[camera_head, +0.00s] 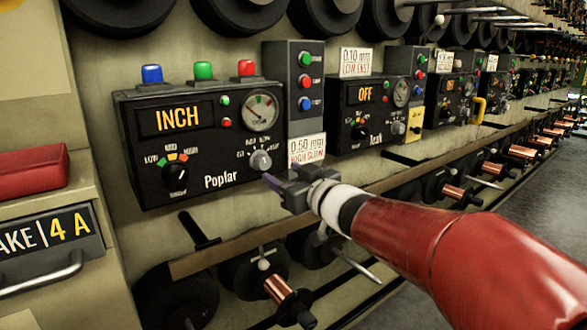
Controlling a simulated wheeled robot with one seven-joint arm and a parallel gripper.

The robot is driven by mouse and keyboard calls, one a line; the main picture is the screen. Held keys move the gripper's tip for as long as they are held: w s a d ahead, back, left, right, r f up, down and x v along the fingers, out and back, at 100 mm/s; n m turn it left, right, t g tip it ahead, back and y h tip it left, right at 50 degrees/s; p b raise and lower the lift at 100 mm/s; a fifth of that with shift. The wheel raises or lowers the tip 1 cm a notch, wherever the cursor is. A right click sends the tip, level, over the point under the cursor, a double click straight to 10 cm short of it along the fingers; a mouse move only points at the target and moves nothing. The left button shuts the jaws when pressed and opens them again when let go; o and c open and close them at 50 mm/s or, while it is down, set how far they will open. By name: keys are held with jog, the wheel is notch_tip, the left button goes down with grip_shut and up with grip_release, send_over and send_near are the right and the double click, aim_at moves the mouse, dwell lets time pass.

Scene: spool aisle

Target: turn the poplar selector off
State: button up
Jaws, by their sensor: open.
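The Poplar panel (217,166) is a black box on the wall at left centre. Its display (178,119) reads INCH in orange letters. A grey selector knob (261,160) sits at the panel's lower right, below the round gauge; its scale marks are too small to read surely. A black knob (176,174) with a coloured scale is at the lower left. My gripper (268,183) is open and empty, just below and in front of the grey knob. Whether it touches the knob I cannot tell. My red arm comes in from the right.
Blue, green and red buttons (203,71) top the panel. A grey button column (303,85) stands right of it. The Teak panel (372,114) reads OFF. A rail (230,253) and copper spools (279,288) lie below. A drawer cabinet (50,195) is at left.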

aim_at(266, 164)
jog(key=x, duration=0.7)
jog(key=shift+w+a, duration=0.2)
jog(key=shift+a, duration=0.05)
jog(key=c, duration=1)
jog(key=shift+n, duration=0.3)
jog(key=n+b, duration=0.1)
jog(key=n, duration=0.1)
jog(key=shift+d+f+n, duration=0.1)
jog(key=shift+f+n, duration=0.05)
jog(key=shift+n, duration=0.15)
jog(key=shift+n+b, duration=0.75)
jog(key=shift+n, duration=1.05)
